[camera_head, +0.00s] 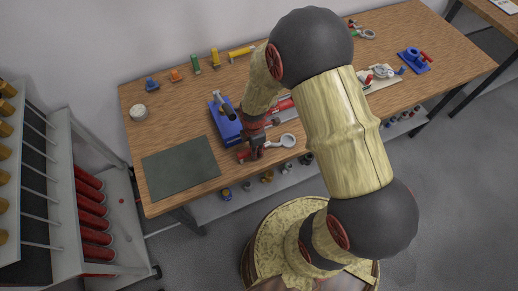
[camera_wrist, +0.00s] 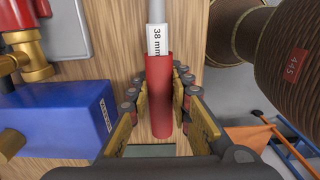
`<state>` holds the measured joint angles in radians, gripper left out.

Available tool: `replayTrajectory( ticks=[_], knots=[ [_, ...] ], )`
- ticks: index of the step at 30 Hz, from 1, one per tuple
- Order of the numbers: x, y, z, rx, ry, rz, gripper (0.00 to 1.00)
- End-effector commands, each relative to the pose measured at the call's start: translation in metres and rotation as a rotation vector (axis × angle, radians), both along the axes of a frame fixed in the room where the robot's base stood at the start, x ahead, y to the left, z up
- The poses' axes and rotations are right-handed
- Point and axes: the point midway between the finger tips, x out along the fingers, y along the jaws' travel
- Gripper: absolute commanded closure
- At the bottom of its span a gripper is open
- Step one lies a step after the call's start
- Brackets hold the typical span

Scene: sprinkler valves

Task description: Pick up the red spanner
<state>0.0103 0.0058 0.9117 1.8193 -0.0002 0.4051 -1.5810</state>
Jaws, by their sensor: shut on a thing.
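The red spanner has a red handle (camera_wrist: 160,105), a grey shaft labelled 38 mm, and in the head view a pale ring head (camera_head: 288,140). It lies along the front edge of the wooden table or just above it; I cannot tell which. My gripper (camera_wrist: 160,90) is shut on the red handle, with one finger on each side. In the head view my gripper (camera_head: 257,146) points down at the handle, left of the ring, and hides part of it.
A blue valve stand (camera_head: 223,124) stands close left of my gripper and also shows in the wrist view (camera_wrist: 60,122). A dark green mat (camera_head: 180,168) lies at the front left of the table (camera_head: 160,128). Several small coloured fittings line the back edge. A red-tube rack stands left.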

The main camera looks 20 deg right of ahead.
Motion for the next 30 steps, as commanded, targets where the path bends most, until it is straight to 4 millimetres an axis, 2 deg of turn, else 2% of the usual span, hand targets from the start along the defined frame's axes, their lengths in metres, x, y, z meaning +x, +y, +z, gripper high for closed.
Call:
replayTrajectory(
  ticks=[25,30],
  knots=[
    [0.0008,0.0000,0.0007,0.000,-0.002,0.000,1.00],
    [0.0010,0.0000,0.0061,0.000,-0.002,0.000,1.00]
  ],
)
